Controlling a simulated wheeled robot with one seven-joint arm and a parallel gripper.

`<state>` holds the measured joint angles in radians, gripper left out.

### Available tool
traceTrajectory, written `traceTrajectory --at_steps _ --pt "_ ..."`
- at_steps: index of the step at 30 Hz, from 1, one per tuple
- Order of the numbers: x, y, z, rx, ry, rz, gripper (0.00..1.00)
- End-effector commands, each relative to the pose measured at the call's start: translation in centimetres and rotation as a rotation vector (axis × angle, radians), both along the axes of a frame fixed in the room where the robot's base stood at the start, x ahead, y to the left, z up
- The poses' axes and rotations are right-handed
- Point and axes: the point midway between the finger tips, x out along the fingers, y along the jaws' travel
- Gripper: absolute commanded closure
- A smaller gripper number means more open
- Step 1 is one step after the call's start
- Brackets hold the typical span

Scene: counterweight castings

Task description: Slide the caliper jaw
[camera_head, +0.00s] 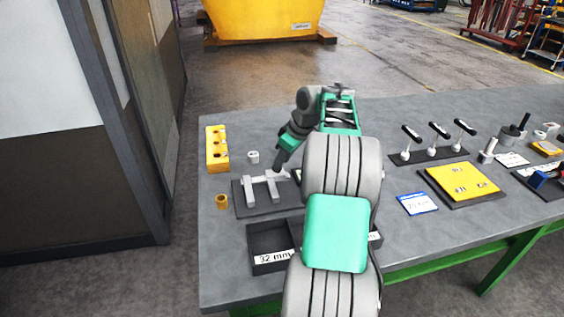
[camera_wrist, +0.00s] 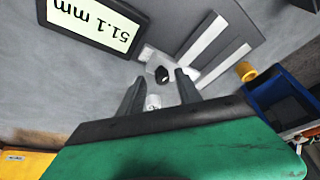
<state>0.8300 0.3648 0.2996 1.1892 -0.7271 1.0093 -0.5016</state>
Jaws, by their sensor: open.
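The caliper (camera_head: 249,191) lies on a dark mat (camera_head: 241,206) at the left of the bench, its two pale jaws pointing toward the front. In the wrist view, its jaws (camera_wrist: 205,36) show as two pale bars, with a dark knob (camera_wrist: 162,74) on the pale part beside them. A display (camera_wrist: 95,22) reads 51.1 mm, upside down. My gripper (camera_wrist: 160,88) is open, its dark fingertips on either side of the knob; I cannot tell whether they touch it. In the head view, my gripper (camera_head: 281,162) is at the caliper's back right, and my arm hides the display.
A yellow holed block (camera_head: 217,140), a small grey ring (camera_head: 253,157) and a brass ring (camera_head: 221,201) stand near the caliper. A dark bin (camera_head: 268,241) labelled 32 mm is in front. Three levers (camera_head: 437,150) and a yellow plate (camera_head: 462,182) are right.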

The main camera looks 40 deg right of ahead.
Motion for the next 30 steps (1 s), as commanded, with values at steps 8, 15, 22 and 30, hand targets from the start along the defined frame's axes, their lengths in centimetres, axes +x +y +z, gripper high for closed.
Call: traceTrajectory --at_steps 8,15,22,30 --pt "-2.0 -0.9 5.5 -0.003 -0.001 -0.002 0.59" --pt "-2.5 -0.9 6.4 -0.001 0.0 0.0 0.59" --pt "-2.5 -0.9 6.4 -0.002 -0.001 -0.001 0.59" --pt "-1.1 9.5 8.4 0.023 0.018 -0.05 0.59"
